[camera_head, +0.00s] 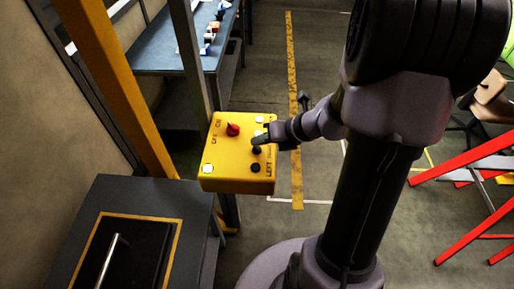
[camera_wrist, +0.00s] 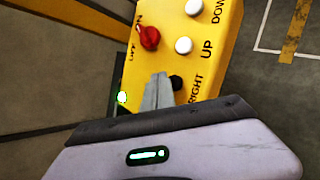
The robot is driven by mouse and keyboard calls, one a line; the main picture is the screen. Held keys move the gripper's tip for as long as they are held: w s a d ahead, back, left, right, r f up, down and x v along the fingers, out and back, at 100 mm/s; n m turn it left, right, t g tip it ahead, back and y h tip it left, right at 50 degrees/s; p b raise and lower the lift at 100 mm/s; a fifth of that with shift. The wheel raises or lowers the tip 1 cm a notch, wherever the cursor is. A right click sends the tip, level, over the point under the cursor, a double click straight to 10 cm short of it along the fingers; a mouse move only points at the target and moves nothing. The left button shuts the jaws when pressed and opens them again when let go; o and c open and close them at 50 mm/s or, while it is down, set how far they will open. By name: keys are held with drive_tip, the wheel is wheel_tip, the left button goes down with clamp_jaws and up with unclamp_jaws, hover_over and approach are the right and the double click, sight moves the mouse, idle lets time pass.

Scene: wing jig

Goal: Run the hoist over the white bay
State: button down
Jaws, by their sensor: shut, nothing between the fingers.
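A yellow control box (camera_head: 222,184) stands on a post left of centre in the head view. It carries a red knob (camera_wrist: 149,37) between the ON and OFF labels, two white buttons with one (camera_wrist: 184,45) beside UP, and black buttons with one (camera_wrist: 178,82) beside RIGHT. A white floor outline (camera_head: 305,202) shows behind the box. The hoist is not in view.
A grey cabinet (camera_head: 140,190) stands at front left beside a yellow post (camera_head: 120,95). A blue-grey bench (camera_head: 165,55) with small items is behind. Red bars (camera_head: 470,150) stand at the right. A yellow floor stripe (camera_head: 292,60) runs back across open floor.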

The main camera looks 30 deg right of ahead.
drive_tip(key=shift+f+b, duration=0.3)
drive_tip(key=shift+f, duration=0.1)
